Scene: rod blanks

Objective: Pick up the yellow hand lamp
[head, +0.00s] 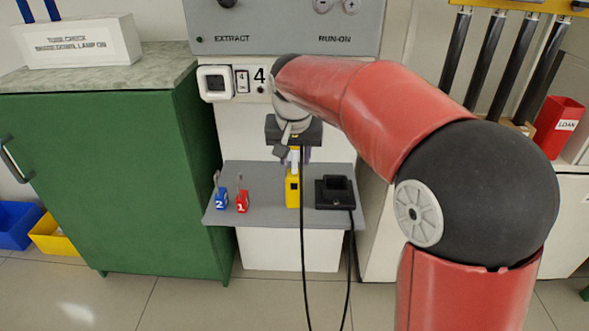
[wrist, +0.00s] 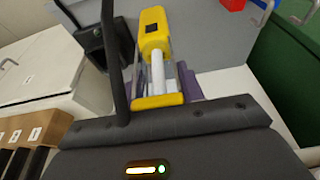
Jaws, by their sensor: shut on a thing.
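The yellow hand lamp (head: 292,190) is upright below my gripper (head: 294,156), over the grey shelf (head: 262,215). I cannot tell whether its foot touches the shelf. In the wrist view the lamp (wrist: 155,32) has a yellow handle, a clear section with a white tube, and a yellow end close to my gripper's body. My gripper is shut on the lamp; a purple finger pad (wrist: 190,84) shows beside the clear section, and the other finger is mostly hidden.
A black holder (head: 335,193) with a cable stands right of the lamp. The green cabinet (head: 110,180) bounds the left side; a panel rises behind the shelf.

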